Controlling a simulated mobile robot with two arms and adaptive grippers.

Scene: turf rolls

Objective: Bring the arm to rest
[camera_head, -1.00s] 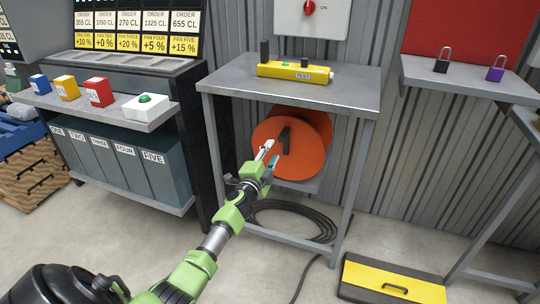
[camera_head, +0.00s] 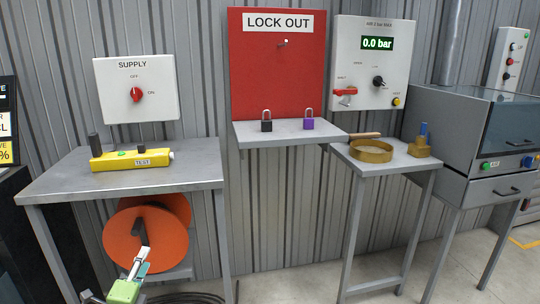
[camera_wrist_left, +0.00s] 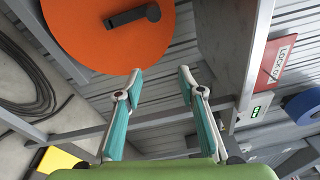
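My left gripper (camera_head: 138,264) is at the lower left of the head view, in front of the orange reel (camera_head: 128,238) under the grey table. In the left wrist view the gripper (camera_wrist_left: 163,82) has its two teal-padded fingers apart, with nothing between them. The orange reel (camera_wrist_left: 95,30) with its dark crank handle (camera_wrist_left: 133,16) is just ahead and to the left of the fingers there. My right gripper is in neither view.
The grey table (camera_head: 62,180) holds a yellow tester (camera_head: 130,160). A shelf (camera_head: 285,133) under the red lock-out board (camera_head: 265,75) bears two padlocks. A sieve (camera_head: 372,152) sits on a stand to the right. Cable (camera_wrist_left: 30,85) lies on the floor.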

